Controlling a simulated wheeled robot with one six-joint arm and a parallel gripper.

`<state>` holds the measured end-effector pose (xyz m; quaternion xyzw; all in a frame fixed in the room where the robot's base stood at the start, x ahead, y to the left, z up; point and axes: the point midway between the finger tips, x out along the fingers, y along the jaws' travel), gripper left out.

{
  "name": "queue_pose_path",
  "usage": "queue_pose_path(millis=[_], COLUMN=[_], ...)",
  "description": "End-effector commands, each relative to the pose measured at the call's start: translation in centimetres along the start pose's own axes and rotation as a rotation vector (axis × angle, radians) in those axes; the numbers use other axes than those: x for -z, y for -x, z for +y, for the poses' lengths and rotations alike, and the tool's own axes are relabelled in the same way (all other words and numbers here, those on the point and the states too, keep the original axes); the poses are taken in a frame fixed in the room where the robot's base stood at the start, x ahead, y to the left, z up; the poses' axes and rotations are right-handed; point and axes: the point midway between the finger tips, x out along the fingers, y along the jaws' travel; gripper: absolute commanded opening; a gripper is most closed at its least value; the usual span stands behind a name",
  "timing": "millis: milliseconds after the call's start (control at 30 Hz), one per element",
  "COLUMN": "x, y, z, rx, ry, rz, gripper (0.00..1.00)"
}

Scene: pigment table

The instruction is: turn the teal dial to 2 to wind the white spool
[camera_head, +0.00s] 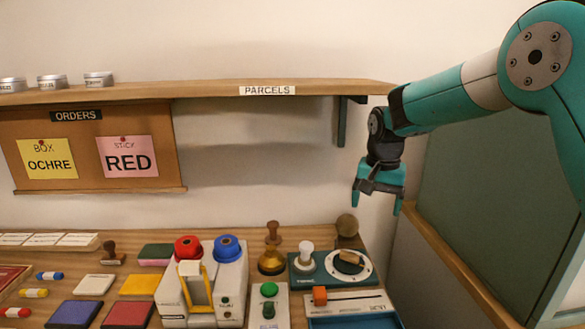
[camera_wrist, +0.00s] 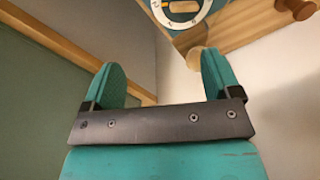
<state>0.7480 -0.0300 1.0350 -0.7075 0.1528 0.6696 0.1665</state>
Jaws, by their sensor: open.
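The teal dial unit (camera_head: 306,274) stands at the right end of the table. Its round white face (camera_head: 367,273) carries a wooden-topped knob (camera_head: 348,260); its marks are too small to read in the head view. The white spool (camera_head: 306,250) stands upright on the left of the same unit. My gripper (camera_head: 376,208) is open and empty, pointing down in the air above and right of the dial, touching nothing. In the wrist view my gripper (camera_wrist: 161,65) shows two spread teal fingers, and the dial face (camera_wrist: 190,20) is partly cut off at the top edge.
An orange-knobbed slider panel (camera_head: 345,302) and a blue tray (camera_head: 352,322) lie in front of the dial. A wooden ball-topped piece (camera_head: 347,226) stands behind it, and a brass stamp (camera_head: 272,262) to the left. The PARCELS shelf (camera_head: 200,91) overhangs the back; a green board (camera_head: 490,190) stands right.

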Motion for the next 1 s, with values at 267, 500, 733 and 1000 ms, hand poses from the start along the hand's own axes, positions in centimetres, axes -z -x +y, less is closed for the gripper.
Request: queue_pose_path(millis=[267, 500, 733, 1000], x=[-8.6, -15.3, -21.3, -30.2], y=[-0.1, -1.2, 0.5, 6.1], z=[9.3, 14.7, 13.8, 8.8], rx=[0.033, 0.036, 0.126, 0.321], ry=[0.241, 0.388, 0.568, 0.897], rz=[0.09, 0.148, 0.147, 0.027], gripper=[0.83, 0.83, 0.83, 0.83])
